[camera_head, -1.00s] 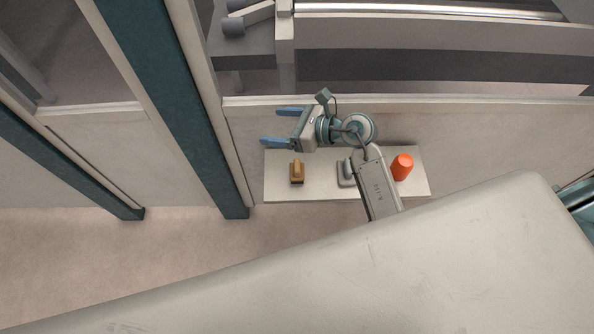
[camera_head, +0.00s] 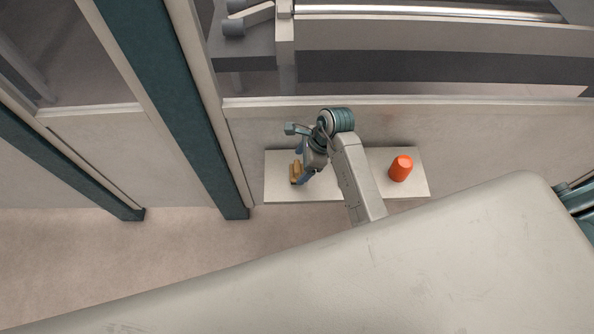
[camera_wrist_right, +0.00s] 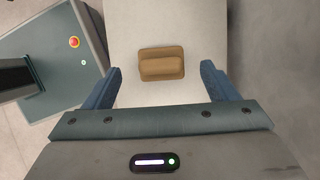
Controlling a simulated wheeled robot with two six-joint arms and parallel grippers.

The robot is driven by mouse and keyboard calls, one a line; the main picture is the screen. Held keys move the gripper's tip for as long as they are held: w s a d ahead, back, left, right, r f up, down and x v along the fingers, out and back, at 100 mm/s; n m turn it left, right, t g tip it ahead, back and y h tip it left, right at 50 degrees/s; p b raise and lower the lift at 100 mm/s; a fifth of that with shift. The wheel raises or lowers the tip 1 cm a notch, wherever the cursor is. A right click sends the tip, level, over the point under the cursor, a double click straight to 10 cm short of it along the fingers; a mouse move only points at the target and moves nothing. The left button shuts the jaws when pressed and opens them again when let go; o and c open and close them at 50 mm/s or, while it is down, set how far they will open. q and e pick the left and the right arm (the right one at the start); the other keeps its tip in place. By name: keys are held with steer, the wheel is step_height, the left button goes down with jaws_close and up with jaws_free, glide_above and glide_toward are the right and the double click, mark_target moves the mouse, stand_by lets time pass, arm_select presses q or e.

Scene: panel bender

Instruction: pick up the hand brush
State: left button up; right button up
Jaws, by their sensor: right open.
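The hand brush (camera_head: 296,171) is a small tan-brown block with a raised grip, lying on a pale shelf (camera_head: 328,190). In the right wrist view the brush (camera_wrist_right: 161,65) lies ahead between the fingertips, with a gap on each side. My right gripper (camera_head: 303,164) is open and points down at the brush, its blue fingers close to it and partly covering it in the head view. The fingers also show in the wrist view (camera_wrist_right: 161,72), with nothing held between them. My left gripper is not in view.
An orange-red cup-like object (camera_head: 400,168) stands at the right end of the shelf. My right arm covers the shelf's middle. A dark teal post (camera_head: 180,100) rises left of the shelf, and the machine's grey front (camera_head: 440,68) lies behind it.

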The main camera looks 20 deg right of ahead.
mark_target(298, 166)
steer(key=p+x, duration=0.1)
steer(key=x, duration=0.3)
steer(key=shift+w+a+f, duration=0.15)
steer(key=shift+a+f, duration=0.15)
steer(key=shift+a, duration=0.05)
steer(key=c, duration=1.1)
step_height(298, 166, up, 10)
steer(key=shift+r+b, duration=0.1)
steer(key=shift+b, duration=0.55)
